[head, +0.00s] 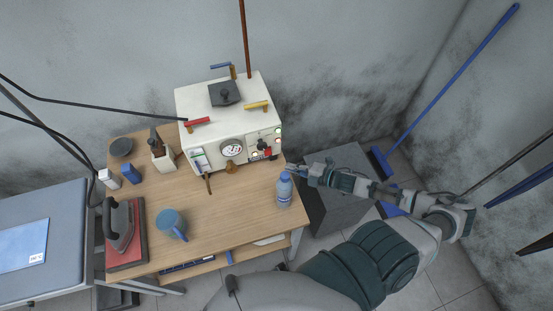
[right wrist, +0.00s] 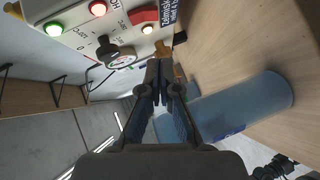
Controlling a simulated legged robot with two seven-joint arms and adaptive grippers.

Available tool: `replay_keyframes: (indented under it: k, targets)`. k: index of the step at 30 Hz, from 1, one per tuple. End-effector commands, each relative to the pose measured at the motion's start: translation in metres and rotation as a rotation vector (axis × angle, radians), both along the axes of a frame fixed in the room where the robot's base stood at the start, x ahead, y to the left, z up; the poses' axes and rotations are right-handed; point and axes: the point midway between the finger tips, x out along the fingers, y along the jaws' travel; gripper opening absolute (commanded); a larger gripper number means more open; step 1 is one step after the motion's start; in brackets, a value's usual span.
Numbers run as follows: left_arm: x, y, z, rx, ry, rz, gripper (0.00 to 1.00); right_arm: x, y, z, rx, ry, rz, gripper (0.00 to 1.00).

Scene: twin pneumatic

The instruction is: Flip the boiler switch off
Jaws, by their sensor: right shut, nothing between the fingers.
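The white boiler (head: 222,98) stands at the back of the wooden table. Its front panel carries a round gauge (head: 232,149), small lamps and a red-and-black switch area (head: 264,147) at the right. In the right wrist view the panel shows a green lamp (right wrist: 54,29), a red lamp (right wrist: 97,8), a red switch (right wrist: 143,15) and a black knob (right wrist: 105,48); the switch position is unclear. My right gripper (head: 290,168) is shut and empty, right of the panel and apart from it; its fingertips also show in the right wrist view (right wrist: 160,68). My left gripper is not in view.
A blue bottle (head: 284,192) stands close below my right gripper, at the table's right edge. A blue mug (head: 171,223), an iron (head: 120,224) on a red mat and a white holder (head: 163,159) stand further left. A grey box (head: 345,210) is on the floor at right.

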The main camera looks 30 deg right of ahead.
Motion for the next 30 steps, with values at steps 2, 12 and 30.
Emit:
replay_keyframes:
  k: [2,12,30]
  targets:
    - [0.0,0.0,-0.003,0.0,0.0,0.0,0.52,0.012,0.007,-0.002,0.002,-0.006,0.0,0.0]
    - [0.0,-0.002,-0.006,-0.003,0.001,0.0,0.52,0.057,0.025,-0.016,-0.002,-0.002,0.0,0.0]
    - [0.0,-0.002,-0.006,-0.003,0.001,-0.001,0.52,0.078,0.019,-0.026,0.0,0.0,0.0,0.0]
